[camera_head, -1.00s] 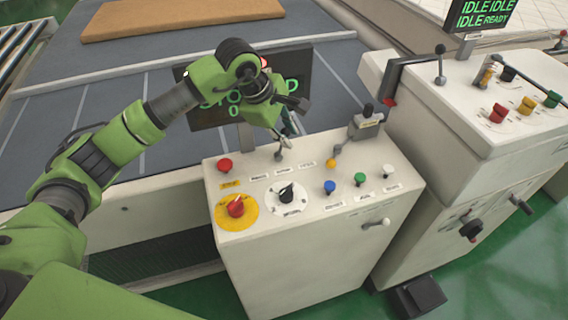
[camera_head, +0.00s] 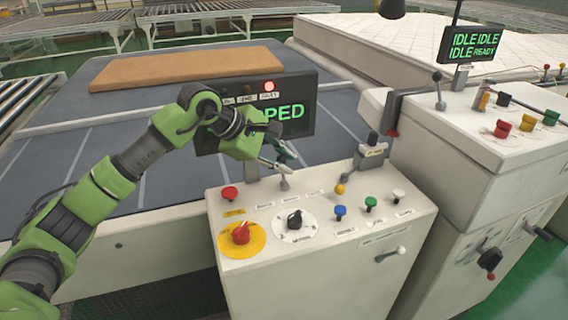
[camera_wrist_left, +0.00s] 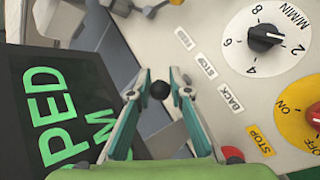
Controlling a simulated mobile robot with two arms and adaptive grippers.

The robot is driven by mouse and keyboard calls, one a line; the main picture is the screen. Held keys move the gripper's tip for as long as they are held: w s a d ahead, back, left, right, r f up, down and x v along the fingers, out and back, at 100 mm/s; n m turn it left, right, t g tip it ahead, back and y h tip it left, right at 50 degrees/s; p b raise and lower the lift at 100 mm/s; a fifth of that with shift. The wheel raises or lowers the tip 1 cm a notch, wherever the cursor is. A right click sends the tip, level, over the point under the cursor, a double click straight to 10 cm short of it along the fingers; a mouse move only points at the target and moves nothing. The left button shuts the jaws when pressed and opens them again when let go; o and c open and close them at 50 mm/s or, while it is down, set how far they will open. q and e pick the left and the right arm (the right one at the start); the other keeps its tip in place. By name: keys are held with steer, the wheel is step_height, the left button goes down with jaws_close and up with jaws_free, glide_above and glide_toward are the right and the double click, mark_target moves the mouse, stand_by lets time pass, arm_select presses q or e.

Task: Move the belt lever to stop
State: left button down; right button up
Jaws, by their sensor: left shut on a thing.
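The belt lever (camera_head: 284,183) is a short grey stick at the back of the white control console (camera_head: 330,285). Its black ball knob (camera_wrist_left: 159,90) shows between the fingers in the left wrist view. My left gripper (camera_head: 284,160) is shut on the knob, from behind and above. Labels FEED, STOP and BACK lie beside the lever in the left wrist view; the STOP label (camera_wrist_left: 205,67) is the middle one. The lever's stick is mostly hidden from the wrist camera. My right gripper is in neither view.
A dark screen (camera_head: 301,128) behind the console shows green letters ending in "PED", partly covered by my left arm. The console carries a red button (camera_head: 229,193), dials and coloured knobs. A brown mattress (camera_head: 190,67) lies on the grey belt behind.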

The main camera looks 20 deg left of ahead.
arm_select(q)
steer(key=shift+a+f, duration=0.2)
steer(key=shift+f, duration=0.2)
steer(key=c, duration=1.8)
jaws_free()
steer(key=shift+c, duration=0.2)
steer(key=shift+o, duration=0.7)
steer(key=shift+w+f, duration=0.1)
steer(key=shift+w, duration=0.1)
steer(key=shift+s+r, duration=0.15)
steer(key=shift+r, duration=0.2)
steer(key=v, duration=1.1)
steer(key=shift+s+a, duration=0.2)
steer(key=shift+a, duration=0.1)
steer(key=shift+r, duration=0.1)
